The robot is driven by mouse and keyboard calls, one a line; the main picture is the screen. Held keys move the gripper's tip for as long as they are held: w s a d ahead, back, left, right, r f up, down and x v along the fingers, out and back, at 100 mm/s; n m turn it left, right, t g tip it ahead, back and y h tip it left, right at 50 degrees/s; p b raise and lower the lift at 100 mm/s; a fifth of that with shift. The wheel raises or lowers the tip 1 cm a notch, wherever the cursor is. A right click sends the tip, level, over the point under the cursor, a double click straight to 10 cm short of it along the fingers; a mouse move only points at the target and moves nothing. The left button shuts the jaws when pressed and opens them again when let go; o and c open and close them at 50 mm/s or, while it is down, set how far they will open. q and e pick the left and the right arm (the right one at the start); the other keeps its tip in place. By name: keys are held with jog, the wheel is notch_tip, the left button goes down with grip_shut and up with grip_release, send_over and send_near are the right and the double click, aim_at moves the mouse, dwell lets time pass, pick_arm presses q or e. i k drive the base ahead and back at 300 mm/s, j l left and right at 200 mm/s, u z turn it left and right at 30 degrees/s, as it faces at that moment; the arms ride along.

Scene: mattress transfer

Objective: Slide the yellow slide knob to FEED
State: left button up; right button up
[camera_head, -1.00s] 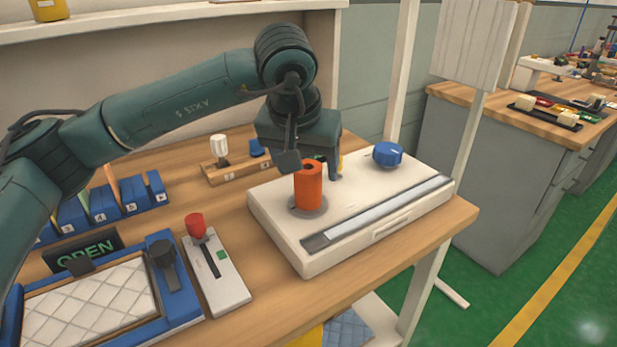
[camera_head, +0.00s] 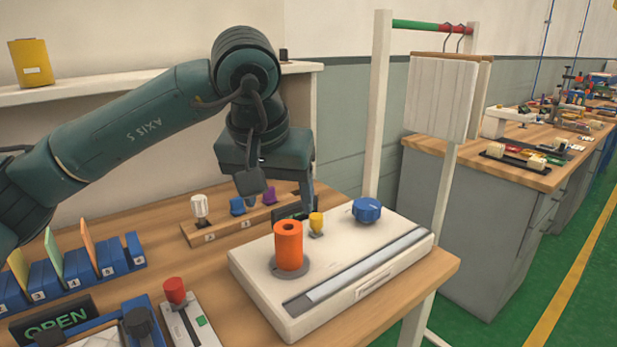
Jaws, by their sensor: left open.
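The small yellow slide knob (camera_head: 316,222) stands upright on the white box (camera_head: 350,236), between an orange cylinder (camera_head: 289,246) and a blue knob (camera_head: 366,210). My left gripper (camera_head: 280,194) is open with its fingers pointing down, above and left of the yellow knob in the picture. One finger appears just above and left of the knob; nothing shows between the fingers. I cannot read FEED anywhere. My right gripper is out of view.
A wooden rack (camera_head: 222,230) with a white knob and coloured pieces lies behind and left of the box. A red-knobbed slider (camera_head: 186,318), an OPEN sign (camera_head: 55,322) and blue card holders (camera_head: 75,275) fill the left side. A white post (camera_head: 376,110) rises behind.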

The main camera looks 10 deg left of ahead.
aim_at(315, 219)
jog(key=k, duration=0.95)
